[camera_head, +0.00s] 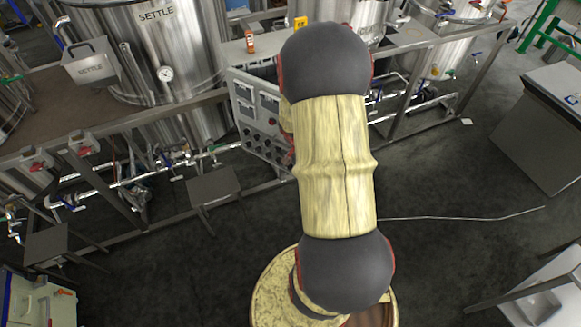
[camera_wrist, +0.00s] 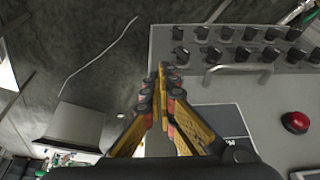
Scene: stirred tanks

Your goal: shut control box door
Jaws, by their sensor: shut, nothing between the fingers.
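The grey control box (camera_head: 243,100) stands on the tank frame in the head view, partly hidden behind my arm. Its front has dark knobs and a red button. In the wrist view the control box front (camera_wrist: 262,98) fills the right side, with two rows of black knobs, a metal handle (camera_wrist: 238,69) and a red button (camera_wrist: 296,122). My gripper (camera_wrist: 162,68) is shut and empty, its tips overlapping the panel's left edge, left of the handle. I cannot tell whether the tips touch it, or how far the door is open. My gripper is hidden in the head view.
Steel tanks (camera_head: 165,40) stand behind a metal frame with pipes and valves (camera_head: 130,182). Small grey steps (camera_head: 213,183) sit before it. A grey cabinet (camera_head: 545,135) stands at right. A thin cable (camera_head: 460,218) lies on the otherwise open dark floor between.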

